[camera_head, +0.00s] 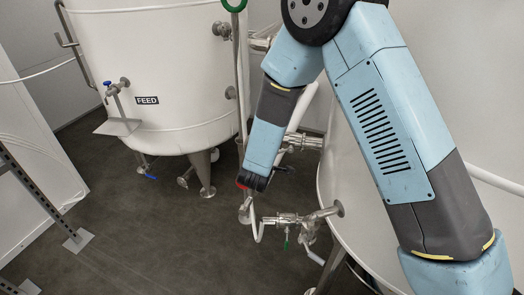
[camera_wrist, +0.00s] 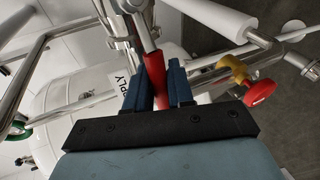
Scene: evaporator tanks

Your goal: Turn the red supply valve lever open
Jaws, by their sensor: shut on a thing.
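The red supply valve lever (camera_wrist: 154,68) shows in the wrist view as a red handle running up from between the fingers to a metal pipe fitting. My gripper (camera_wrist: 158,80) is shut on it, with one dark blue finger on each side. A white label (camera_wrist: 124,80) ending in "PLY" sits just left of the fingers. In the head view my gripper (camera_head: 252,181) is low beside the pipework between the two tanks. Only a small bit of red (camera_head: 241,186) shows at its tip, and the rest of the lever is hidden there.
A white tank marked FEED (camera_head: 110,60) stands at left, another tank (camera_head: 350,170) at right. Pipes and a green-handled valve (camera_head: 286,243) lie below my gripper.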

